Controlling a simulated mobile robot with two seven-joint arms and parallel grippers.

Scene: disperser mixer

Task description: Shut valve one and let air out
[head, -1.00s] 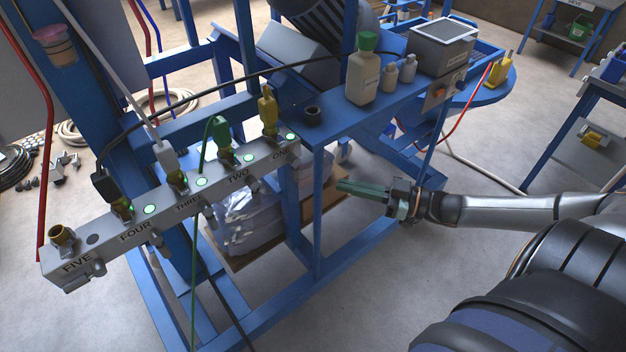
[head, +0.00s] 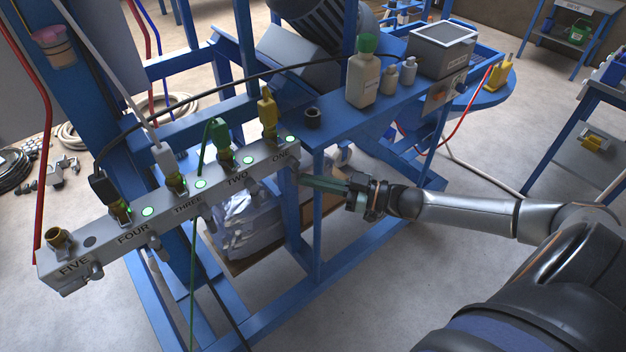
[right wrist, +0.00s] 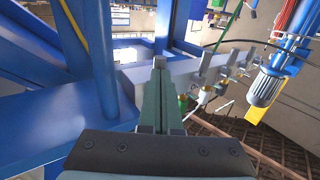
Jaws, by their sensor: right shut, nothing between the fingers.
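A grey manifold bar (head: 70,258) runs across the left half of the head view, labelled FIVE to ONE from left to right. The label ONE (head: 280,155) is at its right end, near a lit green lamp (head: 290,139). A yellow plug (head: 268,112) stands upright near that end. A small valve handle (head: 293,166) shows on the front face below ONE, partly unclear. My right gripper (head: 303,182) is shut and empty, its green fingers pointing left close to that handle; contact cannot be told. In the right wrist view the shut fingertips (right wrist: 160,64) are in front of the bar (right wrist: 185,76).
Bottles (head: 363,80) and a grey box (head: 441,50) stand on the blue shelf (head: 335,118) above my right gripper. A blue frame post (head: 318,215) is beside the fingers.

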